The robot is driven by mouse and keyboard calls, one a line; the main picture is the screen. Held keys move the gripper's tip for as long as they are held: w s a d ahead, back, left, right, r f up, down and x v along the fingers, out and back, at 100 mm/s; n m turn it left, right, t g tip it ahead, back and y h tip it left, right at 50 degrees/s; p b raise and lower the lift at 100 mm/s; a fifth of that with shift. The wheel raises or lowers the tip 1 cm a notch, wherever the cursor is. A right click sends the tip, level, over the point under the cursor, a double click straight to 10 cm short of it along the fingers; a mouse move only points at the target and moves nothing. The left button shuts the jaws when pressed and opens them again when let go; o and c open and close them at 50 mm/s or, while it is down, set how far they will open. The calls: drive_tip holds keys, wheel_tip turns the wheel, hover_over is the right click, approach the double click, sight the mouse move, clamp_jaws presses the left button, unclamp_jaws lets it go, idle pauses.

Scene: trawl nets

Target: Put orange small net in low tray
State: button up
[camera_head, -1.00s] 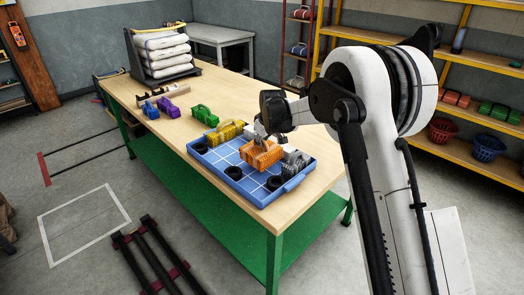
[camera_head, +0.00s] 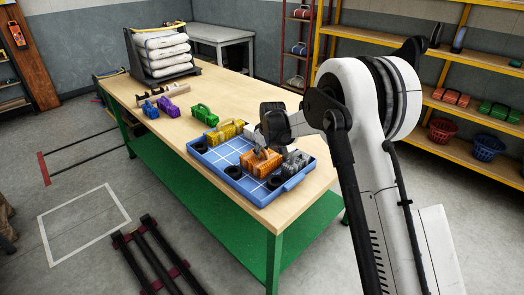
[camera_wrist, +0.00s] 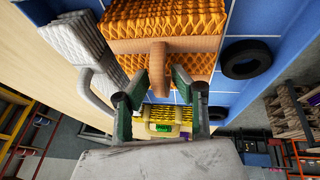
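The orange small net (camera_head: 260,164), a ribbed orange bundle with a tan handle, is low over or on the blue low tray (camera_head: 219,173) on the table. Whether its underside touches the tray is hidden. My gripper (camera_head: 266,150) is right above it. In the wrist view the two finger pads (camera_wrist: 159,78) stand close on either side of the handle of the orange net (camera_wrist: 195,45), with its tip between them.
A grey net (camera_head: 296,160) is right of the orange one, and a yellow net (camera_head: 225,132) lies at the tray's far end. Green (camera_head: 204,114) and purple nets are farther back on the table.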

drive_tip(key=shift+r, duration=0.1)
drive_tip(key=v, duration=1.2)
drive_tip(key=shift+r, duration=0.1)
drive_tip(key=s+d+r+m+t, duration=0.1)
drive_tip(key=s+d+r+m, duration=0.1)
drive_tip(key=s+d+r, duration=0.65)
drive_tip(key=s+d+r+m, duration=0.3)
drive_tip(key=s+d+r, duration=0.3)
drive_tip(key=s, duration=0.6)
drive_tip(key=s+d+f+m, duration=0.1)
drive_tip(key=s+d+f, duration=0.1)
drive_tip(key=s, duration=0.6)
drive_tip(key=s+d+f+m+t+h, duration=0.1)
drive_tip(key=s+d+m, duration=0.1)
drive_tip(key=s, duration=0.7)
drive_tip(key=s+d+f+m+h, duration=0.1)
drive_tip(key=s+d, duration=0.3)
drive_tip(key=s, duration=0.4)
drive_tip(key=shift+s+d+f+m+t, duration=0.15)
drive_tip(key=shift+d+f+m+t, duration=0.15)
drive_tip(key=shift+f+m, duration=0.4)
